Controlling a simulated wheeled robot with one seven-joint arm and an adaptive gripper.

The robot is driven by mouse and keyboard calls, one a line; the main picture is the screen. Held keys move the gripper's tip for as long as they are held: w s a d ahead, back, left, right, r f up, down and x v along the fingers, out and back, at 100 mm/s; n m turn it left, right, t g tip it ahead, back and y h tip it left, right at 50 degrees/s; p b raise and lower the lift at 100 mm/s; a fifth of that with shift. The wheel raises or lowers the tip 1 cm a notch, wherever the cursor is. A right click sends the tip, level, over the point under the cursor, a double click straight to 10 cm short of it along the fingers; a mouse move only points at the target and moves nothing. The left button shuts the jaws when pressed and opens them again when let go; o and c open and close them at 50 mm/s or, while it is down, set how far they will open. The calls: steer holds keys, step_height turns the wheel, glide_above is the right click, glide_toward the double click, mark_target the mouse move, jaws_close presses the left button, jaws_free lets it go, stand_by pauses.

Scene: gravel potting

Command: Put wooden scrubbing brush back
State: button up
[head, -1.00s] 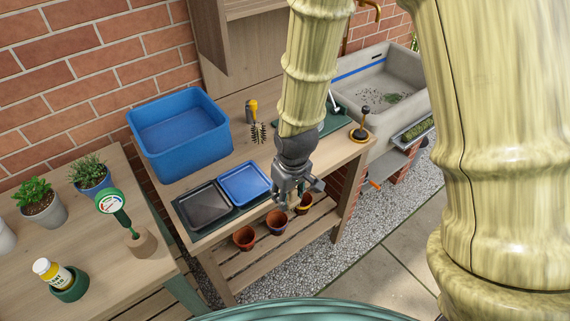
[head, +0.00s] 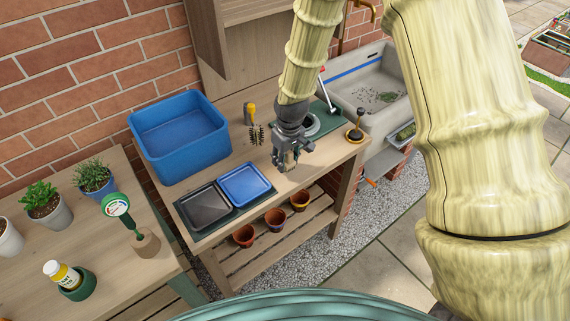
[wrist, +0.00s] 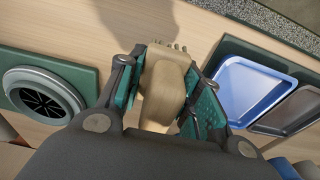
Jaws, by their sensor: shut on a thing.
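My gripper (head: 291,163) is over the bench, between the blue tray and the round-topped item on the green mat. In the wrist view my gripper (wrist: 160,95) is shut on the wooden scrubbing brush (wrist: 163,88), its pale wooden body between the two green-padded fingers. A row of short bristle tufts shows at its far edge. In the head view the brush is mostly hidden by the gripper. I cannot tell whether the brush touches the bench; a shadow lies on the wood beyond it.
A blue tray (head: 245,185) and a dark tray (head: 204,208) lie to the left. A green mat (wrist: 85,81) bears a round grey-rimmed item (wrist: 44,98). A blue tub (head: 180,138), a bottle brush (head: 256,134) and a black-handled tool (head: 355,134) stand on the bench. Bare wood shows between mat and trays.

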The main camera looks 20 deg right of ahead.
steer(key=shift+f+p, duration=0.55)
steer(key=shift+f, duration=1.05)
steer(key=shift+f, duration=0.15)
steer(key=o, duration=1.1)
steer(key=shift+c, duration=0.2)
steer(key=shift+s+d+r+b, duration=0.1)
steer(key=shift+s+r+b, duration=0.25)
steer(key=shift+r, duration=1.7)
steer(key=shift+s+d+r+b, duration=0.1)
steer(key=shift+r+b, duration=0.5)
steer(key=shift+r, duration=1.45)
steer(key=shift+s+d+r+b, duration=0.1)
steer(key=shift+s+r+b, duration=0.25)
steer(key=shift+r, duration=1.7)
steer(key=shift+w, duration=0.1)
